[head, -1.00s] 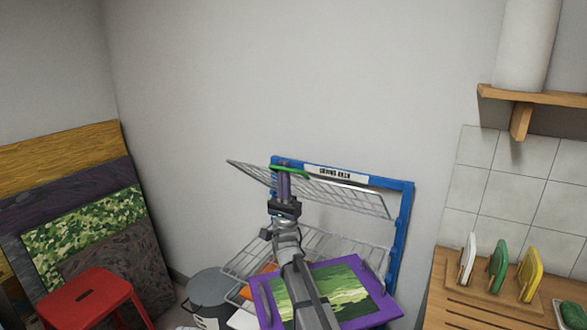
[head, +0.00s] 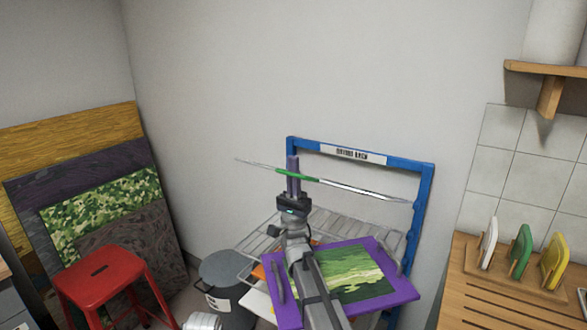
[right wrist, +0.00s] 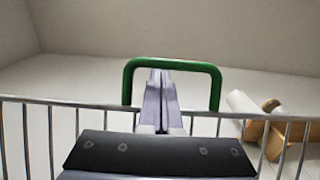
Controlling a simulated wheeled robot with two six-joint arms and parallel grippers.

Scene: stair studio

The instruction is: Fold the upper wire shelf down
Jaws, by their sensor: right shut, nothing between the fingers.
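The upper wire shelf (head: 352,189) shows nearly edge-on in the head view, a thin line across the blue rack frame (head: 423,205). Its front carries a green handle (head: 310,178), which also shows in the right wrist view as a green loop (right wrist: 170,64). My right gripper (head: 292,160) is shut and empty, its fingers pointing up at the green handle. In the right wrist view the fingers (right wrist: 160,76) stand within the loop's outline, above the shelf's wires (right wrist: 50,135). I cannot tell whether they touch it.
A lower wire shelf (head: 335,227) lies below. A purple-framed picture (head: 400,288) is in front of it. A grey bin (head: 228,285) and red stool (head: 95,280) stand left. A wooden counter (head: 490,290) with cutting boards is right. The wall above the rack is clear.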

